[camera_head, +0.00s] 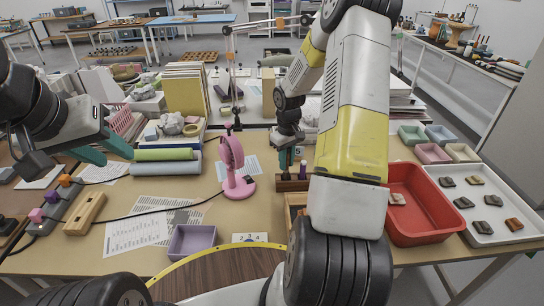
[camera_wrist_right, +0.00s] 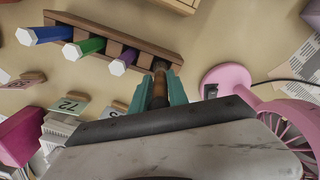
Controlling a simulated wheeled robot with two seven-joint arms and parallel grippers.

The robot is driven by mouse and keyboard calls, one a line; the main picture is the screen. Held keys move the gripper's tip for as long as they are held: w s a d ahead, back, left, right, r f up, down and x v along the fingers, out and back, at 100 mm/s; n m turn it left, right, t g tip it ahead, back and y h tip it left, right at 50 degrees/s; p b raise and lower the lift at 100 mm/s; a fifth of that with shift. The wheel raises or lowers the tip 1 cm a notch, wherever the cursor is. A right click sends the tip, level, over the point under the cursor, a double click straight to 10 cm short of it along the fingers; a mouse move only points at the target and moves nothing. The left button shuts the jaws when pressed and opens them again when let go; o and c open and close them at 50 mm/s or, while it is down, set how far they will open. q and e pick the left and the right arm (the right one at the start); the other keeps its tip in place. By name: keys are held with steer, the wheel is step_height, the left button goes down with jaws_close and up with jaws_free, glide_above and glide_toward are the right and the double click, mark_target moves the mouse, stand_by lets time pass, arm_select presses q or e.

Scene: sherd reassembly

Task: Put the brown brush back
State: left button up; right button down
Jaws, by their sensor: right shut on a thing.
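My right gripper (camera_wrist_right: 161,92) is shut on the brown brush (camera_wrist_right: 160,82) in the right wrist view. The brush's far end meets the right end of the dark wooden rack (camera_wrist_right: 112,36); I cannot tell whether it sits in a slot. Blue (camera_wrist_right: 45,35), green (camera_wrist_right: 85,47) and purple (camera_wrist_right: 124,62) hexagonal-ended tools stand in the rack. In the head view my right gripper (camera_head: 287,156) is over the rack (camera_head: 290,184), and my arm hides much of that area. My left gripper (camera_head: 104,150) is open and empty at the left, above the table.
A pink fan (camera_head: 232,165) stands close left of the rack. Numbered cards (camera_wrist_right: 70,104) and stacked items lie behind the rack. A red tray (camera_head: 420,205) and a white tray of sherds (camera_head: 490,228) are at the right. A purple tray (camera_head: 192,242) lies in front.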

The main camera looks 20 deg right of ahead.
steer(key=shift+f, duration=1.85)
steer(key=c, duration=1.3)
jaws_free()
steer(key=shift+f, duration=0.1)
step_height(320, 180, up, 12)
steer(key=shift+s+f, duration=0.1)
steer(key=shift+s, duration=0.05)
step_height(320, 180, up, 10)
steer(key=f+t, duration=0.1)
glide_above(286, 171)
steer(key=s+a, duration=0.3)
steer(key=s+a+r+m+t, duration=0.1)
steer(key=s+a+r, duration=0.2)
steer(key=s, duration=0.3)
steer(key=s+a+r+m+t+y, duration=0.1)
steer(key=s+a+r+t, duration=0.1)
steer(key=s+r, duration=0.4)
steer(key=s+a+r+m+t+y, duration=0.1)
steer(key=s+a+r, duration=0.3)
steer(key=s, duration=0.4)
steer(key=shift+s+a+r+t, duration=0.1)
steer(key=shift+a+r+t, duration=0.2)
steer(key=shift+a+t, duration=0.15)
